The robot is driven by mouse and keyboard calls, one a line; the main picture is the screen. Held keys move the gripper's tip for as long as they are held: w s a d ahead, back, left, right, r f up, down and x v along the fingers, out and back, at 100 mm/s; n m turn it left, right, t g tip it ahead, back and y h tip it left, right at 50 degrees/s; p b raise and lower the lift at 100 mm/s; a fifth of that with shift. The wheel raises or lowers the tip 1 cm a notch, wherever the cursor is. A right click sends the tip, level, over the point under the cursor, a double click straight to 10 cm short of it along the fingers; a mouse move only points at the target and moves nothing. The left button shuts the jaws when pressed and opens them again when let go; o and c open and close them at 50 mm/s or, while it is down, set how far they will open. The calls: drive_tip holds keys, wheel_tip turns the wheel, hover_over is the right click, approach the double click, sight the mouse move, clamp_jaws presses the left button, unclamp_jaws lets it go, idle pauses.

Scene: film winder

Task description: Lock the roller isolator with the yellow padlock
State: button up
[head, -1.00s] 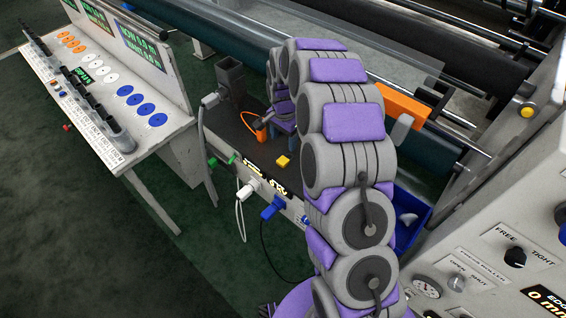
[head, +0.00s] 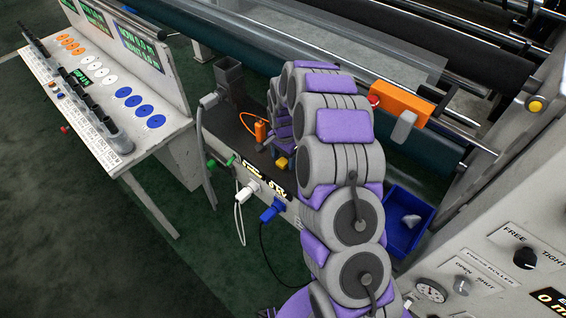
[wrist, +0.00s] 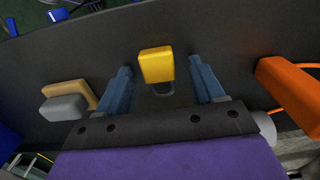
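The yellow padlock (wrist: 156,64) lies on the dark bench top in the wrist view, with its grey shackle toward my gripper. It shows small in the head view (head: 282,162), beside my gripper. My gripper (wrist: 161,78) is open; its two blue fingers are apart, one on each side of the padlock, with gaps visible. Whether the fingers are down at the padlock's height is hard to tell. An orange box (head: 397,100) with a red knob and a grey lever is on the machine rail at right; I cannot tell if it is the roller isolator.
An orange item (head: 261,131) with an orange cord lies on the bench (head: 236,137) near my gripper. A grey and tan block (wrist: 68,104) is left of the fingers. A blue bin (head: 405,218) stands right of my arm. Plugs with cables line the bench front.

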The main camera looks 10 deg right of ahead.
sight(284, 160)
drive_tip(key=c, duration=1.1)
drive_tip(key=shift+r, duration=0.1)
drive_tip(key=shift+s+r+p, duration=0.1)
drive_tip(key=shift+r+p, duration=0.55)
drive_tip(key=shift+r, duration=1.2)
drive_tip(key=s+a+r+p, duration=0.1)
drive_tip(key=s+p, duration=0.1)
drive_tip(key=s, duration=1.3)
drive_tip(key=shift+s+a, duration=0.2)
drive_tip(key=shift+s, duration=0.2)
